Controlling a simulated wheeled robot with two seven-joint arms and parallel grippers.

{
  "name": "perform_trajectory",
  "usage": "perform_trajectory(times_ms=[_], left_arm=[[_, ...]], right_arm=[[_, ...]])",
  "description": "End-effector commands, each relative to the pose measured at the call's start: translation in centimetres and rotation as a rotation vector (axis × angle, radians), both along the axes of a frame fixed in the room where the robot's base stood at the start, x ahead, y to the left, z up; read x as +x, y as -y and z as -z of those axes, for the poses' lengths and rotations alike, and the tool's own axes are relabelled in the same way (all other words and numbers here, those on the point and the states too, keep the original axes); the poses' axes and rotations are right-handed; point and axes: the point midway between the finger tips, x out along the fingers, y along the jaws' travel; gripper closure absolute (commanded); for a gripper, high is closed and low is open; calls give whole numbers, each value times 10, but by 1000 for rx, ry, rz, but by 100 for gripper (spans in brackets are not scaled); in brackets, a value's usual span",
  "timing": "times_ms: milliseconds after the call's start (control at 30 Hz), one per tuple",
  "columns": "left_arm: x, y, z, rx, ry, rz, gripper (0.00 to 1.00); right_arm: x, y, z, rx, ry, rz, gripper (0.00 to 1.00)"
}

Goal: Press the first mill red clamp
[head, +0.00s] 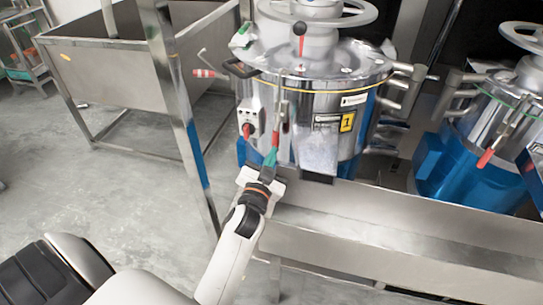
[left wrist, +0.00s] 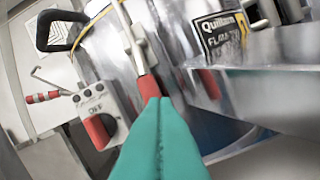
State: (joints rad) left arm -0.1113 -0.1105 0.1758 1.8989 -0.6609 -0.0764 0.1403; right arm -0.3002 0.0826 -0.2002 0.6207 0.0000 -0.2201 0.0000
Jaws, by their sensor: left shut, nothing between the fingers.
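The first mill (head: 318,105) is a steel drum with a blue lower part and a yellow "1" label. Its red clamp (head: 275,138) hangs down the front on a thin metal lever. My left gripper (head: 270,157) is shut and empty, its teal fingertips at the lower end of the red handle. In the left wrist view, the teal fingers (left wrist: 160,115) point at the red clamp handle (left wrist: 149,86), which shows just beyond their tips. I cannot tell whether they touch. My right gripper is not in view.
A switch box (head: 249,118) with a red knob sits left of the clamp. A second mill (head: 490,125) with its own red clamp (head: 486,158) stands at right. A steel ledge (head: 370,235) runs below the mills. A steel bin (head: 105,85) stands at left; the floor between is clear.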

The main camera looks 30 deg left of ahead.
Motion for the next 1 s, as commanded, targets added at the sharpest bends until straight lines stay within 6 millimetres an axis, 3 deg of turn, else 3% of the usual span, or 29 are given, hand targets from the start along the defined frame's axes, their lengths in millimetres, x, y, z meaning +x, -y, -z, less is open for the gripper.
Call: perform_trajectory(times_ms=[167,600,1000], left_arm=[[0,0,-11,1,2,0,100],[0,0,-88,2,4,1,100],[0,0,-100,0,0,0,100]], right_arm=[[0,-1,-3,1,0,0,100],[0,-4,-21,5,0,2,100],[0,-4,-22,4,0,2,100]])
